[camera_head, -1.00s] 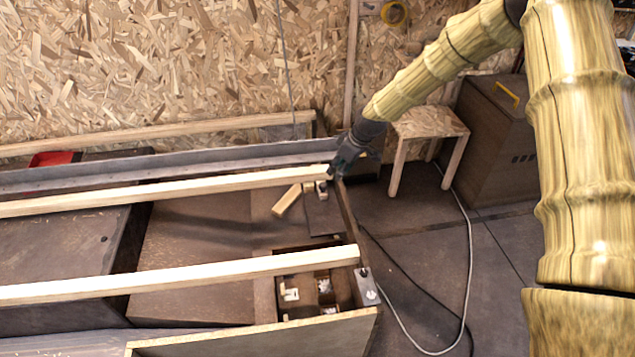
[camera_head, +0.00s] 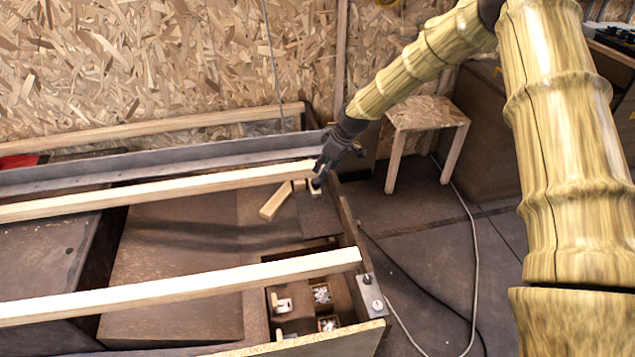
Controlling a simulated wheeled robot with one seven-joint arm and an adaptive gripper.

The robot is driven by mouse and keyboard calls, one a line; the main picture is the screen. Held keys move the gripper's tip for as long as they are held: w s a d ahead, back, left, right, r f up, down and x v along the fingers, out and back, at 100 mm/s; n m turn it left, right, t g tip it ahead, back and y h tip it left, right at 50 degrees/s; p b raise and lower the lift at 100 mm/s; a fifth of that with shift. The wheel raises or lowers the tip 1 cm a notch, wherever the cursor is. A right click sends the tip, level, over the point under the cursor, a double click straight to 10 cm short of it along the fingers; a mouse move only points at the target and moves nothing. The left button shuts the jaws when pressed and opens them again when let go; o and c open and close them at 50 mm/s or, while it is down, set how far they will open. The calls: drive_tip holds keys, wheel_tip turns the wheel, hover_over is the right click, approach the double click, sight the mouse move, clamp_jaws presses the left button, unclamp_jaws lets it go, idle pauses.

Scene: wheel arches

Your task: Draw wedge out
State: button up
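A small pale wooden block (camera_head: 314,190) sits near the far right end of the frame, just below the end of the far wooden rail (camera_head: 160,193). A longer pale wooden piece (camera_head: 275,201) lies slantwise just left of it. I cannot tell for sure which of these is the wedge. My gripper (camera_head: 318,180), dark and pointing down, is at the small block and partly covers it. Its fingers are too small and dark to tell whether they are open, shut or touching the block.
A near wooden rail (camera_head: 180,290) crosses the bench. Beyond it, toward me, is a compartment with small boxes (camera_head: 321,293) of pale bits. A metal beam (camera_head: 150,167) runs behind the far rail. A stool (camera_head: 428,113) stands right, with cables on the floor.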

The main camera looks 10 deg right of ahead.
sight(316, 181)
drive_tip(key=b+x, duration=0.2)
drive_tip(key=x, duration=0.6)
drive_tip(key=shift+w+a+f, duration=0.1)
drive_tip(key=shift+f, duration=0.25)
drive_tip(key=shift+c, duration=0.3)
